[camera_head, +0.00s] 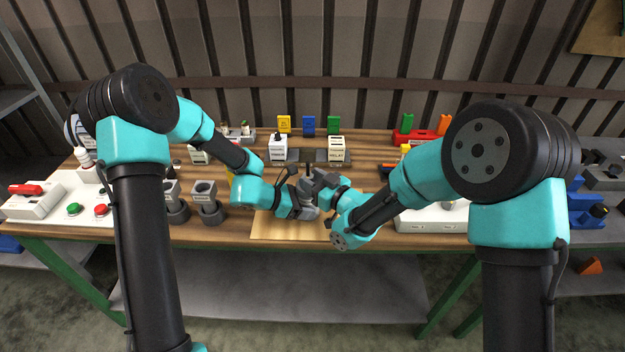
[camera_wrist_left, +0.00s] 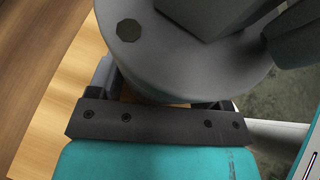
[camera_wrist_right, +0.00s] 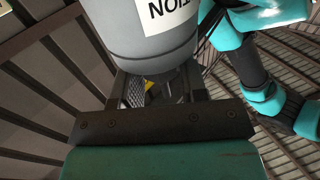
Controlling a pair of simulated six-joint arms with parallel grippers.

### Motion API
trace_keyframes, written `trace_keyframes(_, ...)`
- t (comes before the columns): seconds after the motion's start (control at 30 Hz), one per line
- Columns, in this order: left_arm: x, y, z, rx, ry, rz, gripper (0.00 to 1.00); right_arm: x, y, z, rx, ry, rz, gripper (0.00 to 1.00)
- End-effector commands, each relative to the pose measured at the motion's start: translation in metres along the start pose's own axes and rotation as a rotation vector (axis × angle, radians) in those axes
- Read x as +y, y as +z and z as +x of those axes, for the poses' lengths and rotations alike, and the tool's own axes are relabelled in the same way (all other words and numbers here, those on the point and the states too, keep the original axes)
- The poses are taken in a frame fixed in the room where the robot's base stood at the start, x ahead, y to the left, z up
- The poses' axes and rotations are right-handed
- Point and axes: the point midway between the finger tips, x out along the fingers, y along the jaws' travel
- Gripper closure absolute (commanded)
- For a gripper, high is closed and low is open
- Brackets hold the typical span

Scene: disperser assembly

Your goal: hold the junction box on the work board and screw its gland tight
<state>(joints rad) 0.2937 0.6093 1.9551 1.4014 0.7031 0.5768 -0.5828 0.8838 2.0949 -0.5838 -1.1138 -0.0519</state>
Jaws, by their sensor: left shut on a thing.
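The junction box is a grey round body (camera_head: 309,212) on the light wooden work board (camera_head: 275,232) at the middle of the bench front. My left gripper (camera_head: 300,207) is shut on it from the left. In the left wrist view its grey disc-like body (camera_wrist_left: 185,75), with a dark hexagonal bolt head, fills the space between the fingers. My right gripper (camera_head: 317,188) is close to the box's upper right. The right wrist view shows the grey body (camera_wrist_right: 150,35) with an upside-down label ending in "TION", beyond the slightly parted fingers (camera_wrist_right: 165,90). I cannot make out the gland clearly.
White labelled blocks (camera_head: 278,148) and a dark plate stand behind the box. Grey sockets (camera_head: 206,200) stand to the left, and a white panel with buttons (camera_head: 75,205) farther left. A white unit (camera_head: 430,217) lies right of the board, under my right arm. The board's front strip is clear.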

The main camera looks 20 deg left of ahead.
Motion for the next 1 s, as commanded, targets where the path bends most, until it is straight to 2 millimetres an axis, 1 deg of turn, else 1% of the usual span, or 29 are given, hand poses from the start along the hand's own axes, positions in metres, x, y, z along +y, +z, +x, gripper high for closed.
trace_keyframes(0.03,0.0001,0.0003,-0.0001,-0.001,0.000,0.000,0.68,0.0000,0.0000,-0.0001,0.000,0.000,0.000,0.65)
trace_keyframes(0.3,0.0001,0.0003,-0.0001,-0.001,0.000,0.000,0.68,0.0001,-0.0001,-0.0001,0.000,0.000,0.000,0.91)
trace_keyframes(0.57,0.0001,0.0003,-0.0001,-0.001,0.000,0.000,0.68,-0.0008,-0.0004,0.0006,0.001,0.030,0.000,0.91)
trace_keyframes(1.0,-0.0005,0.0003,0.0000,-0.001,-0.001,0.001,0.68,-0.0046,-0.0013,0.0021,0.004,0.225,-0.001,0.91)
